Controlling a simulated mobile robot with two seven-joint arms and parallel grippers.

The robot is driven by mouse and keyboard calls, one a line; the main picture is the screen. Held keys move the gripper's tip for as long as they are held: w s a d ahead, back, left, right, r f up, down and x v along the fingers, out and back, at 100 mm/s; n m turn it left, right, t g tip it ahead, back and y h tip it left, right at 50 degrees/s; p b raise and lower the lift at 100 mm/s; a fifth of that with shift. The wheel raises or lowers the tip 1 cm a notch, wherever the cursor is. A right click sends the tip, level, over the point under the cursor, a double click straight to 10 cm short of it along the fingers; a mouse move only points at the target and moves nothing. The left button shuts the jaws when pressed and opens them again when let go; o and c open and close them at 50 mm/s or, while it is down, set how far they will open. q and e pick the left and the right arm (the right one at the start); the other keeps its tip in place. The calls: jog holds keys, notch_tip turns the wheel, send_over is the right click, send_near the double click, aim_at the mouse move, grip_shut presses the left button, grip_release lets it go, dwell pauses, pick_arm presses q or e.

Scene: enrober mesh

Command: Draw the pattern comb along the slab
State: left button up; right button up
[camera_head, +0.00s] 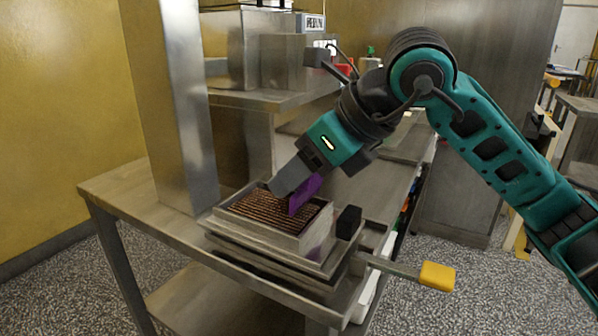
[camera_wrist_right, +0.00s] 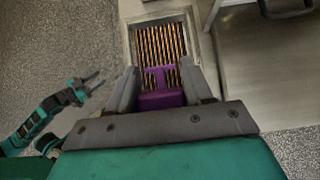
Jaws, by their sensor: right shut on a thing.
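The slab (camera_head: 262,209) is brown with lighter parallel grooves and lies inside a raised metal frame (camera_head: 312,240) on the steel table; it also shows in the right wrist view (camera_wrist_right: 160,40). My right gripper (camera_head: 293,190) is shut on the purple pattern comb (camera_head: 304,194). The comb stands over the slab, toward one end, with its lower edge at or close to the surface; contact is hard to tell. In the right wrist view the comb (camera_wrist_right: 160,99) sits between the two fingers. My left gripper (camera_wrist_right: 87,90) shows there at the left, empty, its fingers apart.
A tool with a yellow handle (camera_head: 437,276) sticks out past the table's right edge. A black block (camera_head: 349,222) stands beside the frame. A steel post (camera_head: 184,110) rises behind the slab, and a shelf (camera_head: 270,98) with a metal machine is at the back.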

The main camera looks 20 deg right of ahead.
jog(key=shift+r+p, duration=1.55)
jog(key=shift+r, duration=0.7)
